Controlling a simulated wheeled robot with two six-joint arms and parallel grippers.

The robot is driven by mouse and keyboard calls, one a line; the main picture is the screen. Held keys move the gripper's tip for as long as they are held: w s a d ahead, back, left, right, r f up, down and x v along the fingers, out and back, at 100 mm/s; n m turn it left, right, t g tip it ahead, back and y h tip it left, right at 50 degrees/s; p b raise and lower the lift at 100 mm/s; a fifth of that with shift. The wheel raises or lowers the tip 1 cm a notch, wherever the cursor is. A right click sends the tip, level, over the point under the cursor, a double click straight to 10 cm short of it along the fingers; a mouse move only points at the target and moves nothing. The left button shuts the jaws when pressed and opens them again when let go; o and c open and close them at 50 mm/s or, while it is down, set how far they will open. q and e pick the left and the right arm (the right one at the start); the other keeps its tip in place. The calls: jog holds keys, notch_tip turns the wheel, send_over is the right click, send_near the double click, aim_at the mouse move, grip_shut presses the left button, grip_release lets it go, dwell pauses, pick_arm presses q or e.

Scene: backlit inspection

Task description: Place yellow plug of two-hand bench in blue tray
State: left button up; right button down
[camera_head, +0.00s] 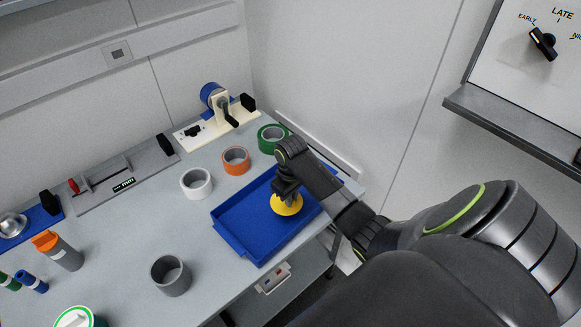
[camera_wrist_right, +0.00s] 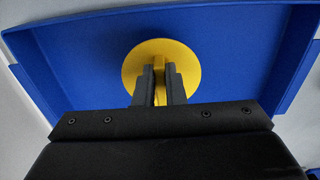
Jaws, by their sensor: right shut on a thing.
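The yellow plug (camera_head: 287,206) is at the blue tray (camera_head: 235,239), over its right part in the head view. My right gripper (camera_head: 284,192) comes down from above and is shut on the plug. In the right wrist view the round yellow plug (camera_wrist_right: 143,62) shows its disc, with my right gripper's fingers (camera_wrist_right: 160,80) closed on its thin upright grip. The blue tray's floor (camera_wrist_right: 85,65) lies behind it. I cannot tell whether the plug touches the tray floor. My left gripper is in neither view.
White (camera_head: 196,183), orange (camera_head: 236,160) and green (camera_head: 270,138) rings stand behind the tray. A grey cup (camera_head: 171,275) is at its left front. A grey bottle with an orange top (camera_head: 62,252) stands further left. The tray's left part is empty.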

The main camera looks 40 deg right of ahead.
jog(key=shift+f, duration=1.2)
jog(key=c, duration=1.5)
grip_release()
jog(key=shift+f, duration=0.15)
notch_tip(320, 180, up, 12)
jog(key=shift+f, duration=0.2)
jog(key=shift+r, duration=0.4)
